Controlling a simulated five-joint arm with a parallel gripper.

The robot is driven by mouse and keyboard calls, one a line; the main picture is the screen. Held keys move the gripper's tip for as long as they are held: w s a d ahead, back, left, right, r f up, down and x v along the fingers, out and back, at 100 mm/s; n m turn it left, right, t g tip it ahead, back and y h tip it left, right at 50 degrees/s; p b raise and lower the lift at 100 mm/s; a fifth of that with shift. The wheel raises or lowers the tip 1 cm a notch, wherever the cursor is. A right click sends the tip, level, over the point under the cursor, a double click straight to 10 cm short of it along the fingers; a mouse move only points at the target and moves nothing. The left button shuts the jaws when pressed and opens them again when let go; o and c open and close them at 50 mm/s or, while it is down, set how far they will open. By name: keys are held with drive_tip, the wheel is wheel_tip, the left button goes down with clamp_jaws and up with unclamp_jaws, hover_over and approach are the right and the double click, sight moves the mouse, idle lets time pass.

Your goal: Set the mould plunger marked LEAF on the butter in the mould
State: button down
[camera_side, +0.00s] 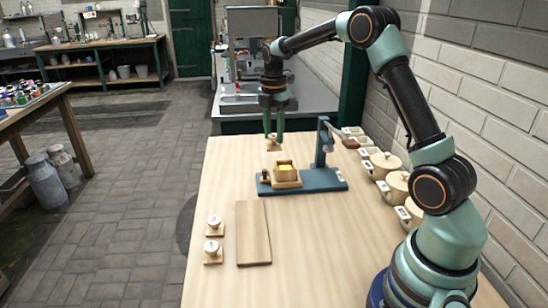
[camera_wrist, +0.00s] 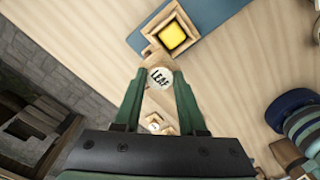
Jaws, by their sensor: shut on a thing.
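The plunger marked LEAF (camera_wrist: 161,78) has a round pale knob with dark letters, seen between the fingertips in the wrist view. My gripper (camera_side: 274,132) is shut on it and holds it in the air (camera_side: 272,144), apart from the mould. The wooden mould (camera_side: 289,184) has yellow butter (camera_side: 285,168) inside and stands on a blue base. In the wrist view the mould (camera_wrist: 156,29) and butter (camera_wrist: 172,36) lie just beyond the plunger's knob. Two other plungers (camera_side: 214,222) (camera_side: 213,248) stand at the table's left; their marks are unreadable.
The blue press base (camera_side: 325,181) carries an upright post (camera_side: 322,145) and a lever with a brown handle (camera_side: 350,143). A wooden board (camera_side: 253,235) lies at the front left. Several lidded crocks (camera_side: 385,160) line the right edge by the brick wall.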

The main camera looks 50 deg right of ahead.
drive_tip(key=shift+s+d+f, duration=0.35)
drive_tip(key=shift+d+f, duration=0.15)
drive_tip(key=shift+f, duration=0.45)
drive_tip(key=shift+s+d+f, duration=0.35)
drive_tip(key=shift+d+f, duration=0.2)
drive_tip(key=shift+f, duration=0.4)
drive_tip(key=shift+s+d+f, duration=0.35)
drive_tip(key=shift+d+f, duration=0.15)
drive_tip(key=shift+f, duration=0.45)
drive_tip(key=shift+f, duration=0.95)
drive_tip(key=shift+r, duration=0.1)
drive_tip(key=shift+c, duration=2)
unclamp_jaws()
drive_tip(key=shift+c, duration=0.3)
drive_tip(key=c, duration=0.3)
drive_tip(key=shift+r, duration=0.1)
